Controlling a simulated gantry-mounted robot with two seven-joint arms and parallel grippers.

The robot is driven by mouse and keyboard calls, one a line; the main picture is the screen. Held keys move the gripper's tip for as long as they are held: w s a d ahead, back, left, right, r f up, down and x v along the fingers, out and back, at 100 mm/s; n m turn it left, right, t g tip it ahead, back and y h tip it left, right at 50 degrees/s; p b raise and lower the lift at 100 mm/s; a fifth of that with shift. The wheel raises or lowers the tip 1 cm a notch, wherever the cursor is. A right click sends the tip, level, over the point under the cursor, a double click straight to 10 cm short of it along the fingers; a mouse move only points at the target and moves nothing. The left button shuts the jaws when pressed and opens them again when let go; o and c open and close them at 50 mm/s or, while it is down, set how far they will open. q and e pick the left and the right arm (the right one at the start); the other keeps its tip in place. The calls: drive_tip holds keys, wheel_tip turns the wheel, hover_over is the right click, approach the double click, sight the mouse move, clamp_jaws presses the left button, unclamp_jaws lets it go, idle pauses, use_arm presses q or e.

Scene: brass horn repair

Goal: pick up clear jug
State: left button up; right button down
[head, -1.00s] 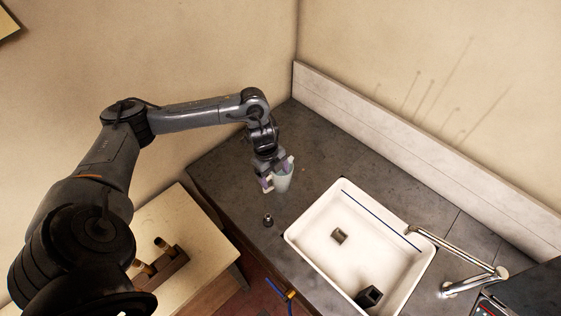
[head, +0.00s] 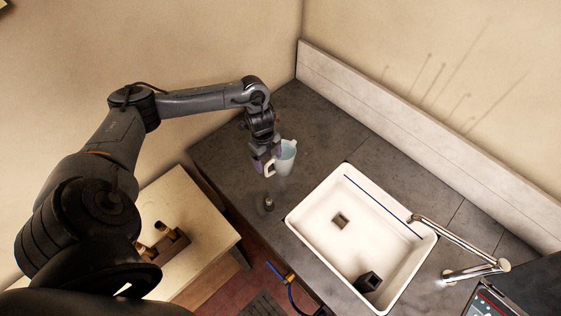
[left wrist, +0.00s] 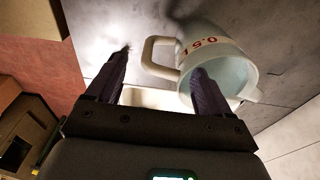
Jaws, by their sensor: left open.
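The clear jug (head: 286,158) stands on the dark counter (head: 320,130), left of and behind the sink in the head view. Its pale handle faces my left gripper. In the left wrist view the jug (left wrist: 228,75) shows red marking reading "0.5 L" and a pale handle (left wrist: 152,52). My left gripper (head: 264,166) is open at the handle side of the jug. In the left wrist view, one finger of the gripper (left wrist: 158,75) overlaps the jug's body and the other is left of the handle. I cannot tell whether either finger touches it. My right gripper is not in view.
A white sink (head: 330,185) with a chrome tap (head: 460,252) is to the right. A dark block (head: 368,283) lies in it. A small metal item (head: 268,204) stands on the counter near its front edge. A wooden bench (head: 205,225) with a wooden block is at the lower left.

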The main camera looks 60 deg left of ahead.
use_arm(q)
drive_tip(key=shift+d+f, duration=0.2)
drive_tip(key=shift+f, duration=1.2)
drive_tip(key=shift+r, duration=0.1)
clamp_jaws()
